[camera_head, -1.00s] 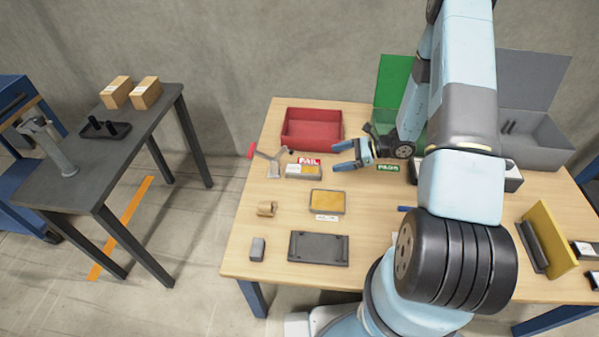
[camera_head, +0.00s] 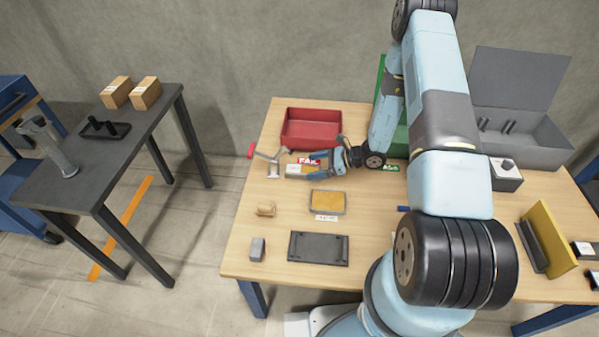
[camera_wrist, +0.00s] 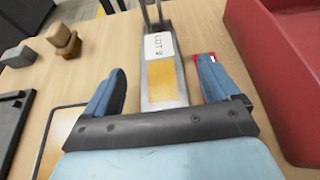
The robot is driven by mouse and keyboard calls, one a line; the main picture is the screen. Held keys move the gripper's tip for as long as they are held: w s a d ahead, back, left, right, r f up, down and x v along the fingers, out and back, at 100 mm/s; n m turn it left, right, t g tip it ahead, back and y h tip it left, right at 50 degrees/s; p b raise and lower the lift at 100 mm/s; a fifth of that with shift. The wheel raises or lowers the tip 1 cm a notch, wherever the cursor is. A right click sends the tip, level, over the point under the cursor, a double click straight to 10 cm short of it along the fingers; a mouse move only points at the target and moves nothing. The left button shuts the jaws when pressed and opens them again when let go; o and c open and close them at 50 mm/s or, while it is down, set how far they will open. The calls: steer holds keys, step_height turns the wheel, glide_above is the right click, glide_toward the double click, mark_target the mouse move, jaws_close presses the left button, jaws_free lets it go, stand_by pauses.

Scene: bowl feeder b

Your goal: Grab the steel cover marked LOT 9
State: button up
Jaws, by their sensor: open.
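The steel cover marked LOT 9 (camera_wrist: 161,73) shows in the wrist view as a narrow grey metal piece with an amber face and a white "LOT 9" label at its far end. It lies on the table between my gripper's (camera_wrist: 163,82) two blue fingers, with a gap on each side. In the head view the cover (camera_head: 297,171) lies in front of the red FAIL label, partly hidden by my gripper (camera_head: 312,165). My gripper is open and empty. Its exact height above the cover is hard to tell.
A red tray (camera_head: 311,129) stands just behind the cover. A metal piece with a red handle (camera_head: 268,160) is close to its left. An amber-topped grey tray (camera_head: 327,202) lies nearer the front. A dark plate (camera_head: 318,248), wooden block (camera_head: 265,210) and grey block (camera_head: 257,249) lie around.

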mark_target(299, 168)
steer(key=x, duration=0.5)
steer(key=shift+w+d+f, duration=0.1)
steer(key=shift+c, duration=0.3)
steer(key=c, duration=1.2)
steer(key=shift+c, duration=0.2)
